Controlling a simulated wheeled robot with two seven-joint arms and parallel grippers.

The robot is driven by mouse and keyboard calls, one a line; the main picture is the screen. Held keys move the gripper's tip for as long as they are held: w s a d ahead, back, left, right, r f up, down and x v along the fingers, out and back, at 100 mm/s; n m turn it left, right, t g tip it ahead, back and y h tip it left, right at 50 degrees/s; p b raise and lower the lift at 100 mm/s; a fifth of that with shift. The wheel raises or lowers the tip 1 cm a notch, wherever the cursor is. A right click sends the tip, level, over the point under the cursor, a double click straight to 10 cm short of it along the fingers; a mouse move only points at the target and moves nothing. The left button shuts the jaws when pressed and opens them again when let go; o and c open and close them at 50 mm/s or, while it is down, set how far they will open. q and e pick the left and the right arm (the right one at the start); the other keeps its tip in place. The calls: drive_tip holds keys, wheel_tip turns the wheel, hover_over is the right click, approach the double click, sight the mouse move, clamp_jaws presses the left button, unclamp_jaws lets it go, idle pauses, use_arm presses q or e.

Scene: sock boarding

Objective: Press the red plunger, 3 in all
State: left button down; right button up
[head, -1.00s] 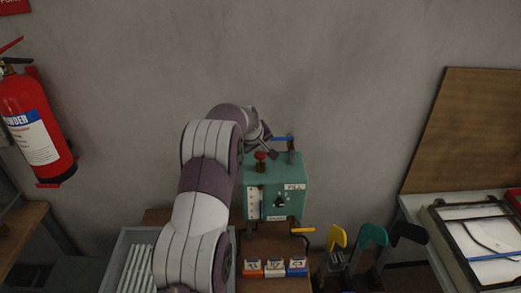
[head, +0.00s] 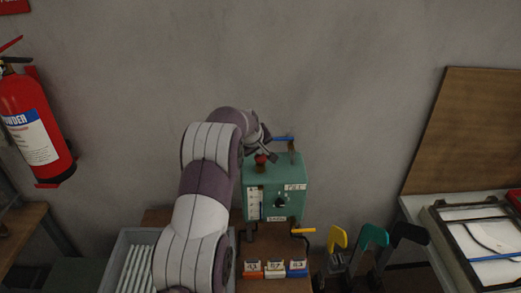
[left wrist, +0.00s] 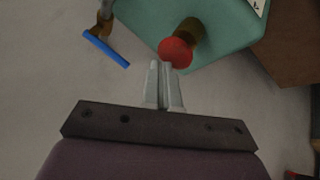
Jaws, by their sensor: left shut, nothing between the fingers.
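The red plunger (head: 261,160) stands on top of the green box (head: 275,180), near its left back. It also shows as a round red cap on a brownish stem in the left wrist view (left wrist: 174,52). My left gripper (head: 271,154) is over the box top, close beside the plunger. In the left wrist view, its two grey fingers (left wrist: 162,66) are together and empty, with their tips at the cap's lower edge. I cannot tell for sure whether they touch it. My right gripper is not in view.
A blue-handled lever (head: 283,139) rises behind the box, right of my gripper. A yellow-handled crank (head: 302,230) sticks out at the box's lower right. Several numbered blocks (head: 275,270) stand in front. A grey tray (head: 120,248) lies left, coloured forms (head: 373,238) right.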

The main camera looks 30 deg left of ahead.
sight(260, 156)
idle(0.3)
use_arm(q)
drive_tip(key=shift+r+p, duration=1.6)
drive_tip(key=shift+r, duration=0.4)
drive_tip(key=shift+r, duration=0.1)
wheel_tip(260, 156, up, 5)
drive_tip(key=p, duration=0.3)
drive_tip(key=shift+p, duration=0.4)
